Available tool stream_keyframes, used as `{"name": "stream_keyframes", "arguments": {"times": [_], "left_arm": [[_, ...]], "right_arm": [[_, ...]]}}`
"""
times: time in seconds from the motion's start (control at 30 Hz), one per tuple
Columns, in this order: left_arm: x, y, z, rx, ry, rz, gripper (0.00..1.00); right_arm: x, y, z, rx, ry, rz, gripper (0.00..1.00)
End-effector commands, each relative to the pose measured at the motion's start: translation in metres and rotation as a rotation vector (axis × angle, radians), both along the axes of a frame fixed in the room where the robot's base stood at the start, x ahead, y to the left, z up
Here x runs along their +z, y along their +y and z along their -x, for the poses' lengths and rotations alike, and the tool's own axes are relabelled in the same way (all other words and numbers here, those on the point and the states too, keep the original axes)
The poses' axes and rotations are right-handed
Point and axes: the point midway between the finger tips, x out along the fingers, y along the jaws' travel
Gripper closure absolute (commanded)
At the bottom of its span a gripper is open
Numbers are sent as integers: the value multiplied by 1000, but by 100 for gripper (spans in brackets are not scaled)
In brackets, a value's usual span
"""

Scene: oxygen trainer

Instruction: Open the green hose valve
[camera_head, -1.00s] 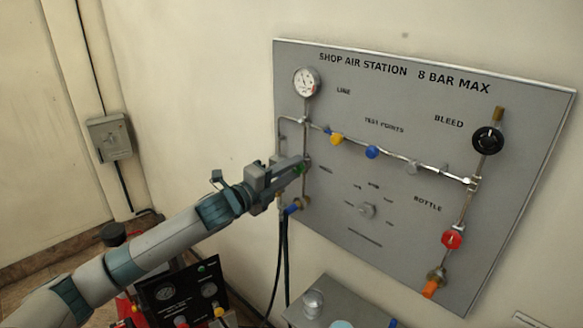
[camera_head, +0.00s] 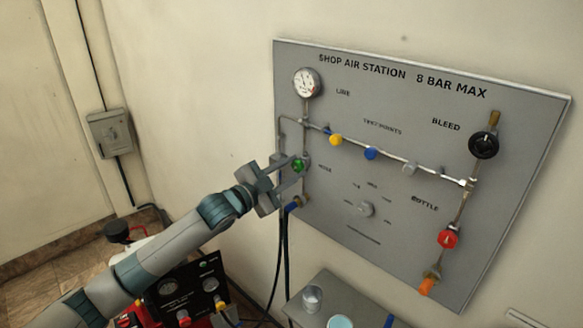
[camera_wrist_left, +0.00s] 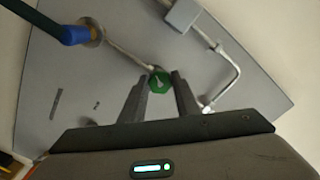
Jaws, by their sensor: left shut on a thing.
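The green hose valve (camera_head: 299,165) is a small green knob with a pale pointer mark, on the pipe at the left of the grey panel (camera_head: 400,250). My left gripper (camera_head: 292,167) is at the knob, with one finger on each side of it. In the left wrist view the green knob (camera_wrist_left: 160,81) sits between the tips of my left gripper's fingers (camera_wrist_left: 161,88), which are shut on it. The knob's face is visible there. My right gripper is not in any view.
A blue hose fitting (camera_head: 295,204) with dark hoses hangs just below the knob. A gauge (camera_head: 306,83), yellow knob (camera_head: 336,139), blue knob (camera_head: 371,152), black knob (camera_head: 484,145) and red knob (camera_head: 449,239) are on the panel. A grey shelf (camera_head: 335,290) stands below.

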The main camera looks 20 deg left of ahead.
Motion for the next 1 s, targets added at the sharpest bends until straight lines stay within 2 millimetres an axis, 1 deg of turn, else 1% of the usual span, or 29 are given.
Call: {"name": "stream_keyframes", "arguments": {"times": [0.3,0.5,0.7,1.0], "left_arm": [[-2,-1,1,1,127,265,94],[-2,-1,1,1,185,391,94],[-3,-1,1,1,222,467,94],[-3,-1,1,1,236,497,94]], "right_arm": [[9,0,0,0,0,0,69],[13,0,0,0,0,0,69],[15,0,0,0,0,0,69],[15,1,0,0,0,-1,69]]}}
